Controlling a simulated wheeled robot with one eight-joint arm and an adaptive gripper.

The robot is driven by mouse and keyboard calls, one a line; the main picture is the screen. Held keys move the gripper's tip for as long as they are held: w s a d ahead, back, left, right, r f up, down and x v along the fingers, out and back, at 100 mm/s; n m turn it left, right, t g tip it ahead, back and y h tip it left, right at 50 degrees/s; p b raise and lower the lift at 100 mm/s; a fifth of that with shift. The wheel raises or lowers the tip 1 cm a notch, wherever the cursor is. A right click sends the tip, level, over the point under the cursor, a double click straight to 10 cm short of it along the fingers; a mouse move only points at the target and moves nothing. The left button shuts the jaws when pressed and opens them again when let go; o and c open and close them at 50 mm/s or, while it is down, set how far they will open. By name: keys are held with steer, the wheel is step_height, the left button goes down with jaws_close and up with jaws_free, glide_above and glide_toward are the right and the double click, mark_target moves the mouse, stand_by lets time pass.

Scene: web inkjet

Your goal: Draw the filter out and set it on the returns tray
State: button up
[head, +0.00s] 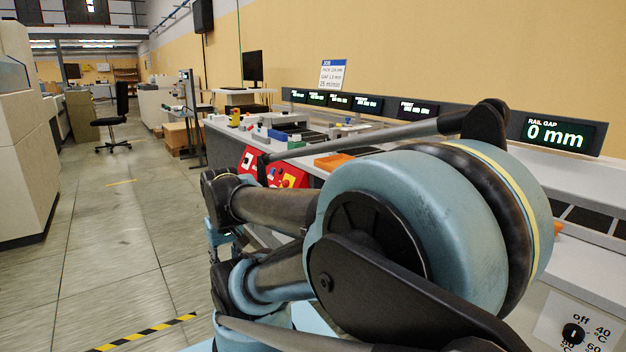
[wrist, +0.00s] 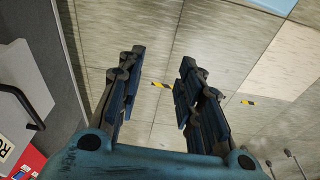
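My gripper (wrist: 163,58) shows in the wrist view with its two dark blue fingers apart and nothing between them. It hangs over the bare floor, beside a grey machine side at the left. I cannot make out the filter or the returns tray in either view. My own arm covers much of the machine line in the head view. A flat orange piece (head: 333,161) lies on the machine top behind my arm; I cannot tell what it is.
A black handle (wrist: 22,104) is on the machine at the left of the wrist view. A red button panel (head: 287,174) and a dial (head: 573,334) are on the machines. A display (head: 556,134) reads "RAIL GAP 0 mm". The aisle floor (head: 130,235) at left is clear up to a chair (head: 115,120).

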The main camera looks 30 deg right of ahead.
steer(key=shift+d, duration=0.1)
steer(key=shift+o, duration=1.2)
steer(key=shift+s+r, duration=0.15)
steer(key=shift+s, duration=0.05)
steer(key=w+d+r+m, duration=1)
steer(key=w+d+m, duration=0.45)
steer(key=m, duration=0.45)
steer(key=w+d+m+t, duration=0.2)
steer(key=d+m, duration=1.4)
steer(key=d, duration=1.1)
steer(key=x, duration=1.1)
steer(key=a+x, duration=0.1)
steer(key=x, duration=0.4)
steer(key=shift+w+f, duration=0.3)
steer(key=shift+w, duration=0.05)
